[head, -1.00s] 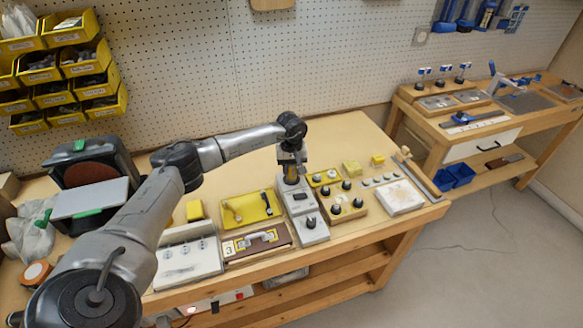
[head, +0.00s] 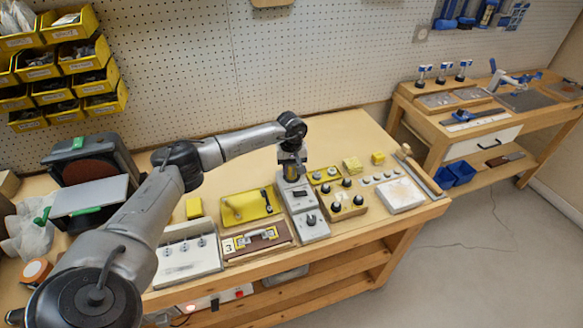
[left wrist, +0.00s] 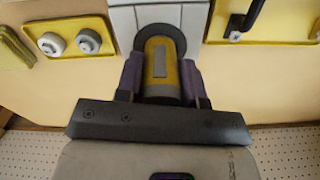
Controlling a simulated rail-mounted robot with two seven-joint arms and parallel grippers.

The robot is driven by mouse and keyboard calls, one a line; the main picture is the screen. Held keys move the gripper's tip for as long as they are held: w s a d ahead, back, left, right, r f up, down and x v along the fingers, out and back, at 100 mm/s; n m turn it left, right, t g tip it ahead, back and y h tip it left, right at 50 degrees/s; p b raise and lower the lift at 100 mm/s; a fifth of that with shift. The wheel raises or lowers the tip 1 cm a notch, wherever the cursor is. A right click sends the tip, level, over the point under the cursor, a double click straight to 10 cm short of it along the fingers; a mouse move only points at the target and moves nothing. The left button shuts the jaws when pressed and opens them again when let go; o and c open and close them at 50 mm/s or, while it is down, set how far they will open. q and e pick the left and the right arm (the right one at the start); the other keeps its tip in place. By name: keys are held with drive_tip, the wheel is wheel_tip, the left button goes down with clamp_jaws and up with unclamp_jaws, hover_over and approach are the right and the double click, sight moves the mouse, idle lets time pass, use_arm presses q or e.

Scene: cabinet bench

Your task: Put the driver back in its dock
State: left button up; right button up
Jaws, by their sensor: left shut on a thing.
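The driver (left wrist: 161,72), a yellow cylinder with a grey strip, is between the two fingers of my left gripper (left wrist: 161,82), which is shut on it. In the head view my left gripper (head: 291,166) is over the back end of the grey dock (head: 309,227), with a little of the driver's yellow body showing below it. In the left wrist view the dock (left wrist: 186,18) is pale, and a dark ring surrounds the driver's far end. I cannot tell how deep the driver sits. My right gripper is out of view.
A yellow tray with handles (head: 234,212) lies left of the dock, and a brown board with a handle (head: 250,247) in front of it. A wooden block with black knobs (head: 345,208) stands close on the right. The bench behind is mostly clear.

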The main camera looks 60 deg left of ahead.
use_arm(q)
drive_tip(key=shift+f, duration=0.15)
idle(0.4)
drive_tip(key=o, duration=1.3)
drive_tip(key=shift+c, duration=0.2)
drive_tip(key=shift+r+p, duration=1.1)
drive_tip(key=shift+r, duration=0.4)
drive_tip(key=shift+r+p, duration=1.5)
drive_tip(key=shift+r, duration=0.5)
